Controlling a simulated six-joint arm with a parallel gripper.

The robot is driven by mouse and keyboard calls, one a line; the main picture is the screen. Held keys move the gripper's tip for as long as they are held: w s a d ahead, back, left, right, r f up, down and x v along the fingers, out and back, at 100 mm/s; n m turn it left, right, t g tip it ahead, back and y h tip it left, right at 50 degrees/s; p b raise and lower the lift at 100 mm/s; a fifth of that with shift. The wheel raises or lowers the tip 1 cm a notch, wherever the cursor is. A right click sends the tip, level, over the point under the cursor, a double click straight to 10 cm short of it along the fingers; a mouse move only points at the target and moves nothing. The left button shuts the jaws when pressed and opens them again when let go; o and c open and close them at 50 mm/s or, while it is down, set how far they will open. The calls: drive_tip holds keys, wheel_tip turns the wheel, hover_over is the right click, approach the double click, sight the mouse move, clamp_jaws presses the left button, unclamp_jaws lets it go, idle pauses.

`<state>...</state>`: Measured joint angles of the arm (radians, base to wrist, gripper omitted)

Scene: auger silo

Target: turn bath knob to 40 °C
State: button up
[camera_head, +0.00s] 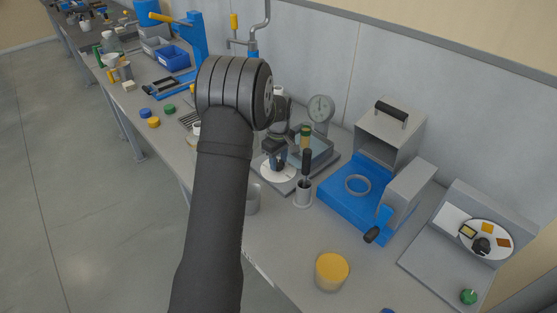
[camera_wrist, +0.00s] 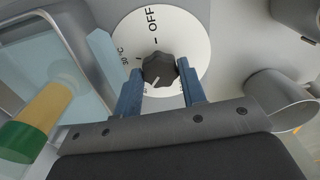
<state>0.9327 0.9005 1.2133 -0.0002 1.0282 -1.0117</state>
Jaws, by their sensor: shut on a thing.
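The bath knob (camera_wrist: 160,68) is black and fluted, at the centre of a white dial (camera_wrist: 196,40) in the wrist view. The dial reads OFF at the top and 30 °C at the left; marks lower down are partly hidden by my fingers. A pale line on the knob points down and slightly left in the wrist view. My gripper (camera_wrist: 161,76) has its blue fingers on either side of the knob and is shut on it. In the head view the dial (camera_head: 266,175) shows beneath my gripper (camera_head: 277,165), which hides the knob.
The water bath (camera_head: 322,150) is beside the dial, with a tube with a green cap (camera_wrist: 22,140) close to my gripper. A metal cup (camera_wrist: 278,95) stands at the right. A round gauge (camera_head: 320,108) and blue machine (camera_head: 345,195) stand nearby.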

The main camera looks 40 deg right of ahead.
sight(278, 163)
drive_tip(key=shift+r, duration=0.1)
idle(0.3)
drive_tip(key=o, duration=1)
wheel_tip(278, 163, up, 17)
drive_tip(key=shift+r, duration=0.15)
wheel_tip(278, 163, down, 18)
drive_tip(key=shift+r, duration=0.25)
drive_tip(key=shift+r, duration=0.1)
idle(0.4)
